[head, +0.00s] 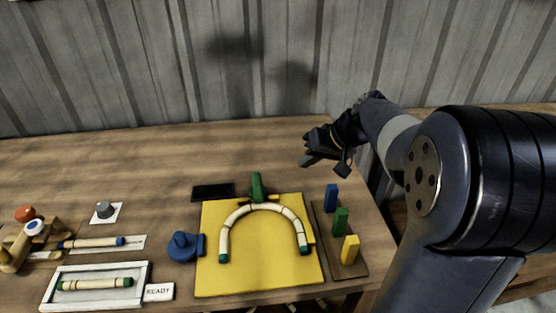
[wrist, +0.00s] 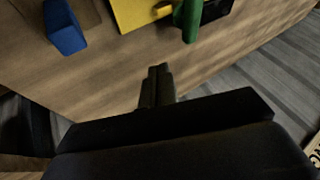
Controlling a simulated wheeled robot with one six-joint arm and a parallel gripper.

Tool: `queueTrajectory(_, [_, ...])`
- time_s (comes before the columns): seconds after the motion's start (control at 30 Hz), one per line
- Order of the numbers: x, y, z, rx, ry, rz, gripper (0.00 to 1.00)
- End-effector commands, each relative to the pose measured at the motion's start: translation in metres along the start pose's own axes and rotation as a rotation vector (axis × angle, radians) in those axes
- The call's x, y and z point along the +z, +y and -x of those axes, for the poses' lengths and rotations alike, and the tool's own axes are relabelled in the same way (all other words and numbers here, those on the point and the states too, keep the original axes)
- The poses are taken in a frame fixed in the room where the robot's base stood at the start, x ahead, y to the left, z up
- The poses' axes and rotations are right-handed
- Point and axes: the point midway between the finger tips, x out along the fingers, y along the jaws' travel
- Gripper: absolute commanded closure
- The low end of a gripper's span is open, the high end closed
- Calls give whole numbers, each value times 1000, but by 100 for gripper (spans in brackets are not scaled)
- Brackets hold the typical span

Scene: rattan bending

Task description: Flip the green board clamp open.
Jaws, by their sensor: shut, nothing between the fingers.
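The green board clamp (head: 257,188) stands at the back edge of the yellow board (head: 212,280), behind the top of a bent rattan arch (head: 230,221) with green ends. The clamp also shows at the top of the wrist view (wrist: 188,18), where its upper part is cut off by the frame. My gripper (head: 306,161) is above the table, to the right of and behind the clamp, apart from it. Its fingers are together and empty, and they point toward the board side in the wrist view (wrist: 158,78).
Blue (head: 331,198), green (head: 340,222) and yellow (head: 350,250) blocks stand on a dark strip right of the board. A blue clamp (head: 182,247) is at the left, a black pad (head: 213,192) behind. A white tray (head: 146,273) holds a rod.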

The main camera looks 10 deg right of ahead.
Motion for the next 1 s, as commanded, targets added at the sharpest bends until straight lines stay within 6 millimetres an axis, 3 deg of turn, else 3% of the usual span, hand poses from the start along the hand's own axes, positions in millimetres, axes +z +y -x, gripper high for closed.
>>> queueTrajectory(0.57, [0,0,-5,-1,-1,0,100])
queueTrajectory(0.77, [1,0,-35,-2,-6,0,100])
queueTrajectory(1.0, [1,0,-88,-2,-5,-1,100])
